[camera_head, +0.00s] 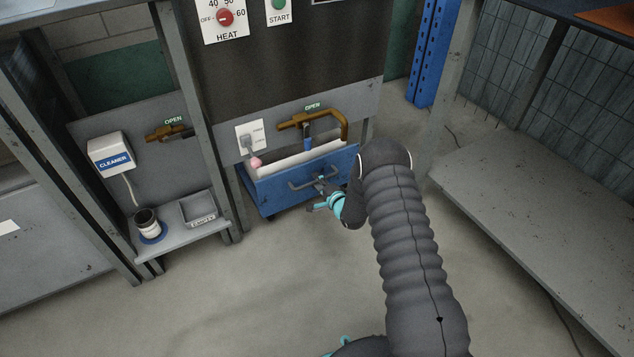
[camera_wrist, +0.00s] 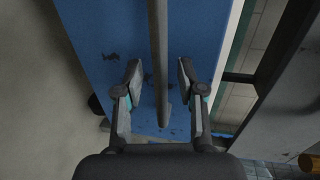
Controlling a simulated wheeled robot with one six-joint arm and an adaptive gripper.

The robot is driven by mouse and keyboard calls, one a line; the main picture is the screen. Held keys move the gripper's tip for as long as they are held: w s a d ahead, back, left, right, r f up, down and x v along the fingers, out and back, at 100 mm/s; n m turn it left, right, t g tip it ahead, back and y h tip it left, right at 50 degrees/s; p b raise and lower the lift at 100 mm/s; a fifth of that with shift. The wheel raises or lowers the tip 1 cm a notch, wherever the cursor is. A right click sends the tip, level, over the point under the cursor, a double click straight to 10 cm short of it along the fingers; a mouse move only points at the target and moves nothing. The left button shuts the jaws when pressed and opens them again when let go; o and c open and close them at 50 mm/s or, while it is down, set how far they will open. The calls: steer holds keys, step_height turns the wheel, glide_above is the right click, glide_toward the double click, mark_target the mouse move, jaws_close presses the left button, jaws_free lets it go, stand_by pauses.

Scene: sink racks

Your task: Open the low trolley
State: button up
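The low trolley (camera_head: 268,194) is a blue box with a pale inner rim, standing low under the dark machine with the HEAT and START controls. A grey bar handle (camera_head: 298,187) is fixed across its front. My gripper (camera_head: 321,190) is at the handle, partly hidden by my own arm. In the wrist view the handle (camera_wrist: 158,45) runs between my two open fingers (camera_wrist: 160,70), with the blue trolley front (camera_wrist: 95,35) behind. A gap shows on both sides of the bar. I cannot tell how deep the fingers reach around it.
A low grey bench (camera_head: 540,220) stands right. The floor in front is clear.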

steer(key=shift+w+a, duration=0.2)
steer(key=shift+w, duration=0.1)
jaws_close()
